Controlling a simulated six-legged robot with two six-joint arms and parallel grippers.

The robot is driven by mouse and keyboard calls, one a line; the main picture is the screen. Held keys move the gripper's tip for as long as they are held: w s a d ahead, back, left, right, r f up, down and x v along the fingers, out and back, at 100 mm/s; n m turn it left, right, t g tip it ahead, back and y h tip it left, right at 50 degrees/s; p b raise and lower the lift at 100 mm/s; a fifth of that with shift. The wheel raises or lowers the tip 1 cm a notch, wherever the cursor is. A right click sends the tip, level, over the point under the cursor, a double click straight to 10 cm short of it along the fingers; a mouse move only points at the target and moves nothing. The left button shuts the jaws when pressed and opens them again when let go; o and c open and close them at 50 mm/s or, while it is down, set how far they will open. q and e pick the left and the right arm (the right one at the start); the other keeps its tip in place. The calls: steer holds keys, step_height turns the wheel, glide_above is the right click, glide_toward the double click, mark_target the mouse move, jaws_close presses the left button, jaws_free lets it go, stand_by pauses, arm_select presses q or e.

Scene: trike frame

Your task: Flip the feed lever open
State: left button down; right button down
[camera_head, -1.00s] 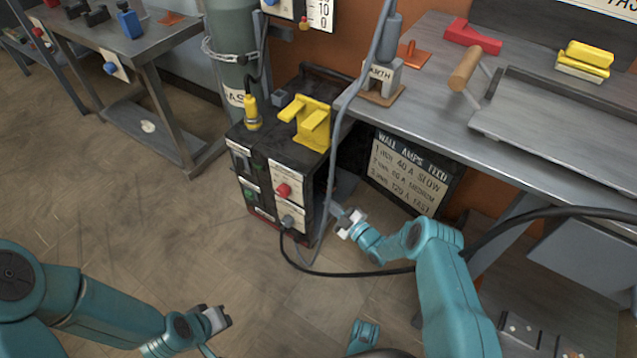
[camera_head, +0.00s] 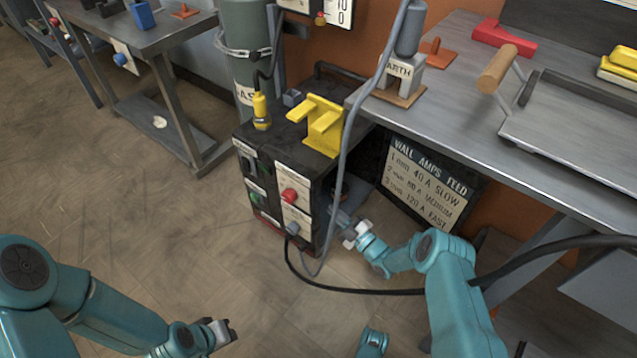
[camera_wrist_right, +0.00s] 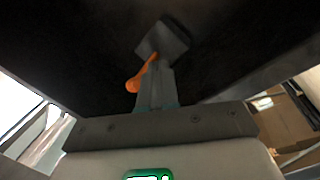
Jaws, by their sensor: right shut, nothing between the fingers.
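In the right wrist view, an orange lever with a rounded end (camera_wrist_right: 134,84) slants beside a grey block (camera_wrist_right: 163,41) on a dark surface. My right gripper (camera_wrist_right: 157,78) is shut and empty, its fingers pointing towards the block and very close to the lever; I cannot tell whether they touch. In the head view, my right gripper (camera_head: 338,215) is low at the right side of the black welding machine (camera_head: 262,180); the lever is not clear there. My left gripper (camera_head: 226,328) is over the floor at the bottom, well away from the machine; its jaw state is unclear.
A grey cable (camera_head: 345,145) hangs before the machine's side, and a black cable (camera_head: 340,290) loops near my right arm. A settings board (camera_head: 425,180) leans behind it. Floor to the left is clear.

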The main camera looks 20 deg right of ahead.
steer(key=w+a+r, duration=0.2)
steer(key=w+r, duration=0.1)
steer(key=r, duration=0.2)
steer(key=shift+p, duration=0.3)
steer(key=shift+w+r, duration=0.15)
steer(key=shift+r, duration=0.05)
stand_by(1.7)
steer(key=shift+w+a+r, duration=0.15)
steer(key=shift+r, duration=0.1)
steer(key=shift+w+a+r, duration=0.25)
steer(key=shift+w+r, duration=0.15)
steer(key=shift+r, duration=0.25)
steer(key=shift+w+a+r, duration=0.25)
steer(key=shift+w+r, duration=0.1)
steer(key=shift+r, duration=0.3)
stand_by(1.6)
stand_by(0.3)
steer(key=shift+s+d+f+b, duration=0.1)
steer(key=shift+s+d+f, duration=0.1)
steer(key=shift+s+f, duration=0.25)
steer(key=shift+s+d+f+b, duration=0.1)
steer(key=shift+s+d+f, duration=0.15)
steer(key=shift+f, duration=0.4)
steer(key=shift+s+d+f+b, duration=0.1)
steer(key=shift+s+d+f, duration=0.15)
steer(key=shift+f, duration=0.3)
